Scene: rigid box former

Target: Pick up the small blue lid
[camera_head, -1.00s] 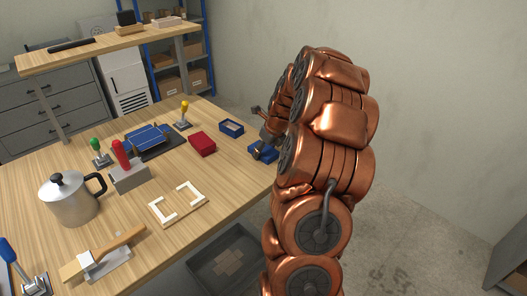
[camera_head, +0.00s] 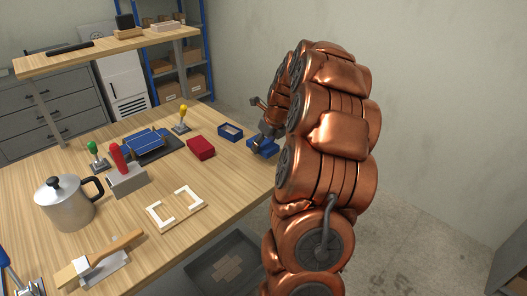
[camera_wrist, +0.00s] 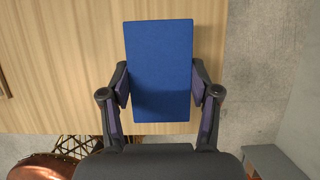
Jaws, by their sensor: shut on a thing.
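The small blue lid (camera_wrist: 159,60) fills the middle of the wrist view, a flat blue rectangle seen from above. My gripper (camera_wrist: 160,92) is shut on it, one finger against each long side. In the head view the lid (camera_head: 264,148) shows at the right edge of the table, partly hidden by my gripper (camera_head: 262,139) and arm. It looks close to the table top; I cannot tell how far above it is. An open blue box (camera_head: 230,132) stands just left of it on the table.
A red box (camera_head: 201,148) lies left of the blue box. A yellow-topped lever (camera_head: 182,118), a dark mat with blue panels (camera_head: 147,144), a red-handled block (camera_head: 127,178), a steel pot (camera_head: 68,204) and a pale wooden frame (camera_head: 176,209) are farther left. A grey bin (camera_head: 235,262) is below the table edge.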

